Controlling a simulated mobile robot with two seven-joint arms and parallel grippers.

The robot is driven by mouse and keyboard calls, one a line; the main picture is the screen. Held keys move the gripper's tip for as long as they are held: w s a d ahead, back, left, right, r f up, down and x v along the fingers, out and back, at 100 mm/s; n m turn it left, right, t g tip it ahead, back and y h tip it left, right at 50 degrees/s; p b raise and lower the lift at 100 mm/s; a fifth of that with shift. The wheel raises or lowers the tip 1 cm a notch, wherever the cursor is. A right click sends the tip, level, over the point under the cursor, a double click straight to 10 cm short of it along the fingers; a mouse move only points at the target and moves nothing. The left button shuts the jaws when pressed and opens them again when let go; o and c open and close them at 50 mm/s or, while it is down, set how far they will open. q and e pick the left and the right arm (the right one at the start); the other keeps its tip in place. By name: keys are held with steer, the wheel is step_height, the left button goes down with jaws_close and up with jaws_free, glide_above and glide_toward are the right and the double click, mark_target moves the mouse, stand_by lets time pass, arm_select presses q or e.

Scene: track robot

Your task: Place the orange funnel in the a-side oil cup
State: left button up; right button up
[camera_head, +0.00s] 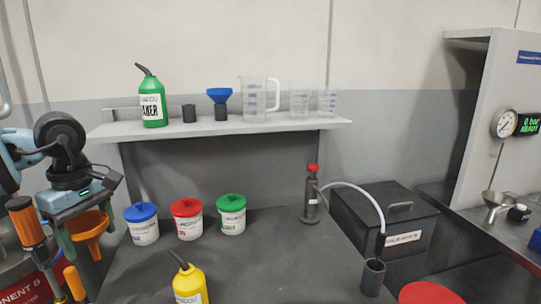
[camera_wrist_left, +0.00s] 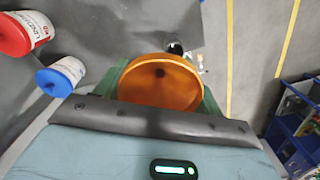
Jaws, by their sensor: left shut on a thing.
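My left gripper (camera_head: 88,229) is shut on the orange funnel (camera_head: 91,222) at the left of the head view. The funnel is held mouth up, spout down, left of the workbench. In the left wrist view the round orange mouth (camera_wrist_left: 158,88) sits between the green fingers. A small dark round thing (camera_wrist_left: 175,48) shows just past the funnel's rim; I cannot tell what it is. No cup readable as the a-side oil cup shows in either view. My right gripper is not in view.
Blue, red and green-lidded tubs stand on the dark workbench (camera_head: 270,265), with a yellow oil can (camera_head: 188,282) in front. A shelf (camera_head: 220,127) behind holds a green can, blue funnel and clear jugs. Orange-topped posts (camera_head: 27,222) stand close to the gripper's left.

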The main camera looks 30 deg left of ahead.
arm_select(q)
steer(key=shift+w+d+f+m, duration=0.1)
steer(key=shift+d+f+m, duration=0.2)
steer(key=shift+f, duration=0.3)
steer(key=shift+w+d+f+m, duration=0.15)
steer(key=shift+f+m, duration=0.15)
steer(key=shift+f, duration=0.25)
steer(key=w+d+f+m+p, duration=0.2)
steer(key=w+d+f+m, duration=0.1)
steer(key=d+f+m, duration=0.65)
steer(key=w+d+f+m, duration=0.2)
steer(key=d+m, duration=0.7)
steer(key=d, duration=1.1)
steer(key=s+f, duration=0.2)
steer(key=f, duration=0.5)
steer(key=s+f, duration=0.2)
steer(key=f, duration=0.6)
steer(key=shift+s+a+f+p, duration=0.2)
steer(key=shift+s+a+p, duration=0.05)
steer(key=shift+p, duration=0.2)
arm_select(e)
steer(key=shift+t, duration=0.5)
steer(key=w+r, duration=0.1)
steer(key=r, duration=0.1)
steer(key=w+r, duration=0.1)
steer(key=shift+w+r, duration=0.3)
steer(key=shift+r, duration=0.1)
